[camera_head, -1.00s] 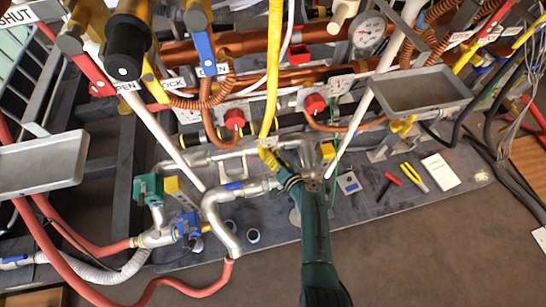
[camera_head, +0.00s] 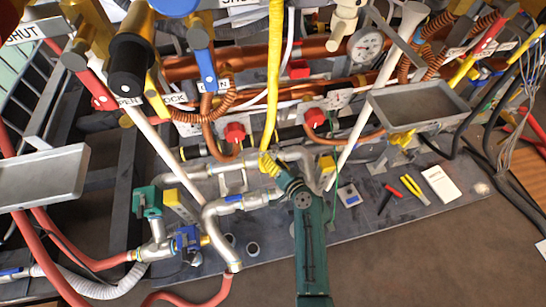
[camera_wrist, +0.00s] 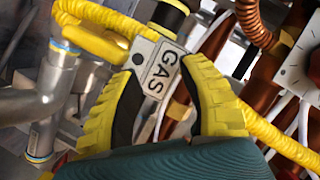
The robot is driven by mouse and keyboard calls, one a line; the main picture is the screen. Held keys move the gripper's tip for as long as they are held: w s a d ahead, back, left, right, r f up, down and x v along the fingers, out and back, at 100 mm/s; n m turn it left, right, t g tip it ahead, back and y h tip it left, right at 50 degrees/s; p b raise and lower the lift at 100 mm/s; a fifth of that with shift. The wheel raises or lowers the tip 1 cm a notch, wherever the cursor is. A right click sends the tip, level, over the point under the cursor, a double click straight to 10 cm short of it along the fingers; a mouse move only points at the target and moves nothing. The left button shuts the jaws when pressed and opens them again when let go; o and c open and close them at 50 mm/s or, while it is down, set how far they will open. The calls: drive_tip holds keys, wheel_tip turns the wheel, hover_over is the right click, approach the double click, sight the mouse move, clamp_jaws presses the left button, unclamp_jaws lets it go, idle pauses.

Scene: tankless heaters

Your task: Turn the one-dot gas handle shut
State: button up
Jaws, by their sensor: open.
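My gripper (camera_wrist: 163,68) is open in the wrist view, with its two black-and-yellow fingers spread and no object held between them. A white GAS tag (camera_wrist: 162,72) shows between and just beyond the fingertips. Yellow piping or a yellow handle (camera_wrist: 92,38) is at the upper left beside the tag; I see no dots on it. In the head view, my gripper's dark green body (camera_head: 308,215) reaches in among the pipes below the yellow hose (camera_head: 273,75). Its fingertips are hard to make out there. I cannot tell which handle bears one dot.
Metal pipes (camera_wrist: 32,103) stand close to the left finger, and a yellow corrugated hose (camera_wrist: 285,138) passes at right. Two red knobs (camera_head: 234,132) sit on copper pipes. A grey tray (camera_head: 418,104) is at right.

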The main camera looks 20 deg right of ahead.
sight(272, 176)
wheel_tip(272, 176, up, 3)
drive_tip(key=shift+w+f, duration=0.1)
drive_tip(key=shift+r, duration=0.3)
drive_tip(key=s+d+n+h+p, duration=0.3)
drive_tip(key=s+n+h+p, duration=0.2)
drive_tip(key=s+p, duration=0.3)
drive_tip(key=s+a+f+n+g+p, duration=0.2)
drive_tip(key=s+a+f+p, duration=0.1)
drive_tip(key=s+a+p, duration=0.35)
drive_tip(key=shift+y, duration=0.4)
drive_tip(key=b+x, duration=0.5)
drive_tip(key=x, duration=0.3)
drive_tip(key=b+x, duration=0.5)
drive_tip(key=x, duration=0.3)
drive_tip(key=shift+s+d+f, duration=0.1)
drive_tip(key=shift+d+f, duration=0.05)
drive_tip(key=shift+d, duration=0.05)
drive_tip(key=shift+w+b, duration=0.2)
drive_tip(key=shift+b, duration=0.1)
